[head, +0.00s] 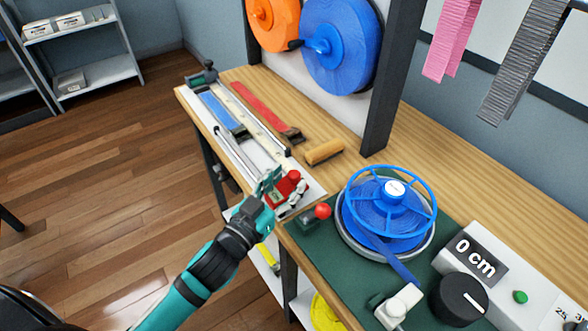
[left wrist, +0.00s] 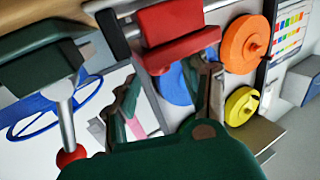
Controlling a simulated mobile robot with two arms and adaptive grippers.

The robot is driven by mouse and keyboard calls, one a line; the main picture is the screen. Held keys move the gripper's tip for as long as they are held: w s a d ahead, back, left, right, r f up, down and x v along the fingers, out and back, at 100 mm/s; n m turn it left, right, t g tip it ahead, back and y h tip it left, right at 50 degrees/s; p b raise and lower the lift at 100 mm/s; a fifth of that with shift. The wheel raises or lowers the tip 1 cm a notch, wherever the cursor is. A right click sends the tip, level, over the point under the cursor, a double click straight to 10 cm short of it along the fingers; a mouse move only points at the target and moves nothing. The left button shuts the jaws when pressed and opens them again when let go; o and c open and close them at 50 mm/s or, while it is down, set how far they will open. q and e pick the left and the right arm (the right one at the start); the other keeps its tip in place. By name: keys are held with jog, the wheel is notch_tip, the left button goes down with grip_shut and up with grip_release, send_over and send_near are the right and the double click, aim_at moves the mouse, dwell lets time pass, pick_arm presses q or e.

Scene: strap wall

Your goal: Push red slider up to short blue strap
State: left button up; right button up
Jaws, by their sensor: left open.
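The red slider (head: 284,190) sits at the near end of a white rail board on the bench. The short blue strap (head: 220,110) lies flat farther up this board. My left gripper (head: 268,182) is open and empty, close beside the slider on its left in the head view. It partly covers the slider there, and I cannot tell whether they touch. In the left wrist view the red slider (left wrist: 178,32) shows just beyond the spread fingers of my left gripper (left wrist: 168,92). My right gripper is not in view.
A red strap (head: 262,108) and a wooden handle (head: 324,152) lie right of the board. A red-knobbed lever (head: 323,211) stands near the slider, before a blue handwheel (head: 388,200). Blue (head: 341,48) and orange (head: 274,22) reels hang behind. Open floor lies left.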

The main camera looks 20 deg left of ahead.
aim_at(291, 178)
pick_arm(q)
jog(key=shift+x, duration=1.65)
grip_shut()
jog(key=shift+w+d, duration=0.1)
